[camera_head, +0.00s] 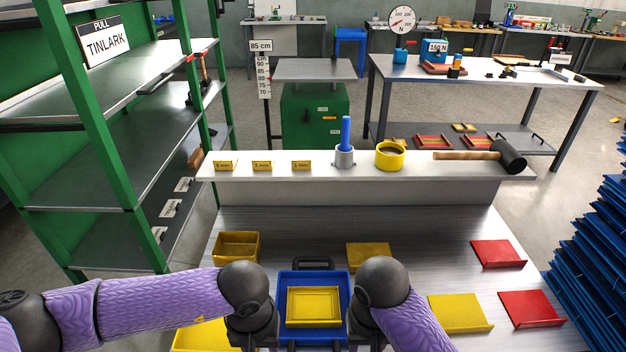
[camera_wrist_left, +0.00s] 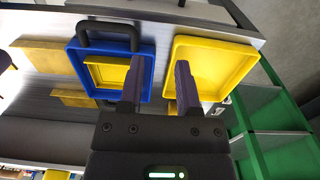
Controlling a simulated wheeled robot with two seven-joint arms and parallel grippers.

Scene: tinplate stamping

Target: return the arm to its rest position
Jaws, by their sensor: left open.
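My left arm comes in from the left in the head view, and its dark wrist hangs beside the blue tray (camera_head: 342,282). In the left wrist view my left gripper (camera_wrist_left: 157,75) is open, with nothing between its fingers. It points toward the gap between the blue tray (camera_wrist_left: 88,48) and a yellow bin (camera_wrist_left: 218,68); the height cannot be told. A yellow square tray (camera_head: 313,307) lies in the blue tray. My right arm comes in from the lower right, its wrist at the blue tray's right side; its fingers are hidden.
A raised shelf (camera_head: 487,168) holds a mallet (camera_head: 475,155), a yellow ring-shaped cup (camera_head: 390,155) and a blue-handled tool (camera_head: 345,140). Red plates (camera_head: 497,254) and yellow plates (camera_head: 460,313) lie to the right. A green rack (camera_head: 110,150) stands left, a blue stack (camera_head: 595,260) right.

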